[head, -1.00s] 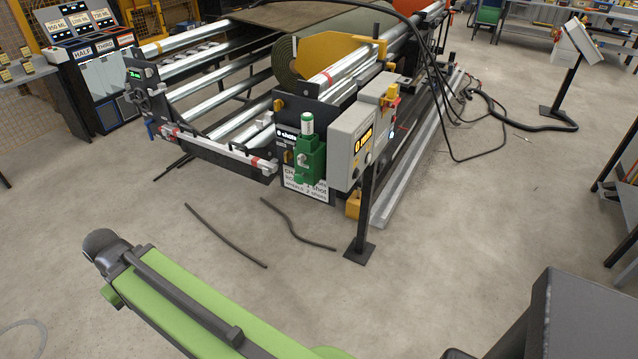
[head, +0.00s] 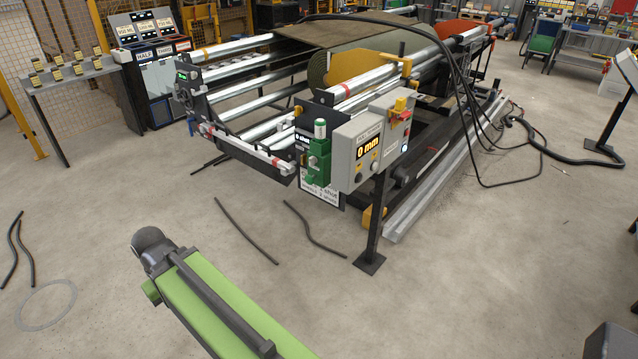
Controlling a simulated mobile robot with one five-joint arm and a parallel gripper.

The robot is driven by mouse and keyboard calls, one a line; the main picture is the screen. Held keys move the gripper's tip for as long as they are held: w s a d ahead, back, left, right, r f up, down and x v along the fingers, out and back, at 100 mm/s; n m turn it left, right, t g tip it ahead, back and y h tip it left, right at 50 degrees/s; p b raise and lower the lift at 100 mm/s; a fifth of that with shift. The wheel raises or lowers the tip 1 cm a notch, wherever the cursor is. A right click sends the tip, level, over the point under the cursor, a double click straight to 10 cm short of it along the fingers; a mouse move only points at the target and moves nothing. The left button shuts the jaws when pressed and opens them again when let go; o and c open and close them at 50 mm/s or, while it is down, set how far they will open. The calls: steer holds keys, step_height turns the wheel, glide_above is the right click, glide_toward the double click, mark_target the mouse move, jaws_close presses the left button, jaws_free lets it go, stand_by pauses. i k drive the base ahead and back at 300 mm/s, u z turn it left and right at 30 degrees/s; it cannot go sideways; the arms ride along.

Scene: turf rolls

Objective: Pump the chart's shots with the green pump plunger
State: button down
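The green pump (head: 318,163) is mounted on the front end of the roll machine, left of a grey control box. Its plunger (head: 320,129), with a pale top and green cap, stands upright above the body. A small dark display (head: 301,141) beside it reads 0 and part of the word "shots". The white chart (head: 326,194) is below and behind the pump; its lower lines mention shots, and its upper part is hidden. My green arm link (head: 215,300) is low in the foreground, well apart from the pump. I do not see my gripper's fingers.
The grey control box (head: 370,145) reads 0 mm and stands on a black post (head: 372,225). Loose dark hoses (head: 245,230) lie on the floor before the machine. Silver rollers (head: 240,85) extend left. A small table (head: 75,72) is at left. The concrete floor between is mostly open.

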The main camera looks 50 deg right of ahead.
mark_target(309, 179)
steer(key=u, duration=0.15)
steer(key=i, duration=0.95)
steer(key=z, duration=0.1)
